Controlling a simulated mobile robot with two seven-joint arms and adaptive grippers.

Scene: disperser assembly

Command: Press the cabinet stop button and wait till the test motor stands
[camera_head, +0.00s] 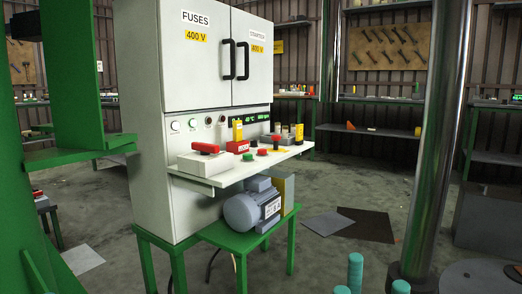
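The white cabinet (190,80) stands left of centre, doors shut, labelled FUSES and STARTER with 400 V signs. Its sloping shelf (225,178) carries a red-handled switch (205,148), a green button (248,157), a red button (262,152) and a red mushroom button on a yellow base (277,141). I cannot tell from markings which red one is the stop button. The grey-blue test motor (243,211) sits below on a green stand (225,233); one frame does not show whether it turns. Neither of my grippers is in view.
A green steel frame (70,70) fills the left edge. A shiny vertical column (435,140) stands at right. Teal posts (355,272) rise at the bottom. A dark mat (365,225) lies on the floor. Workbenches line the back wall. Floor between cabinet and column is mostly open.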

